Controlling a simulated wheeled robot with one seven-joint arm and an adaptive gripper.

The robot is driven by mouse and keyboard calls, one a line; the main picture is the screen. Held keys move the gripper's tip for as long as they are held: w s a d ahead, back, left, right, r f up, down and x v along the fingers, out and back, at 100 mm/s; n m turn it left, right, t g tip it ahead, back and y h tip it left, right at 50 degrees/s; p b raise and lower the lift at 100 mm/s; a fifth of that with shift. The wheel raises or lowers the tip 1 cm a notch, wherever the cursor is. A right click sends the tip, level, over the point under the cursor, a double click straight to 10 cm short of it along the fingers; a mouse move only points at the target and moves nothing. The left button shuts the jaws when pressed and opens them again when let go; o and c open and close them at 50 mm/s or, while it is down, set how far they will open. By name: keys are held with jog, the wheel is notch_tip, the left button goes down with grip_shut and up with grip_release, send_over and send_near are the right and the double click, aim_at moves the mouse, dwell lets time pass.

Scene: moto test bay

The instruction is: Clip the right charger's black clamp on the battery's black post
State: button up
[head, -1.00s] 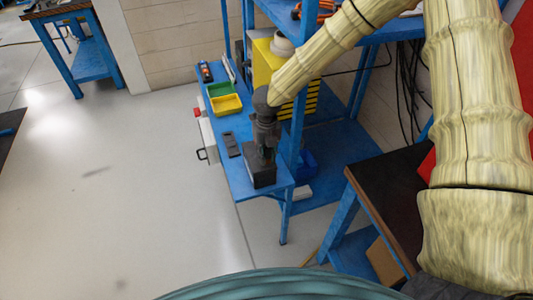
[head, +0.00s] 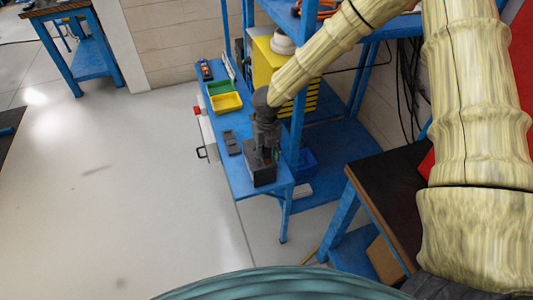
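My gripper (head: 263,152) points down at the front part of a blue bench, directly over a dark box-shaped block (head: 260,177). The block looks like the battery, but its posts are too small or hidden to make out. The fingertips reach the block's top in the picture; I cannot tell whether they touch it. I cannot see whether the fingers are open or shut. No black clamp can be told apart near the fingers, and I cannot tell which thing is the right charger.
The blue bench (head: 234,178) also carries a flat dark object (head: 232,143), a yellow tray (head: 226,103) and a green tray (head: 219,88). A yellow cabinet (head: 266,62) stands behind the arm. A blue upright (head: 298,115) is close right of my gripper. Floor at left is clear.

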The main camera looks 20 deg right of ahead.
notch_tip(320, 180, up, 12)
jog(key=shift+d, duration=0.1)
dwell(0.6)
dwell(0.4)
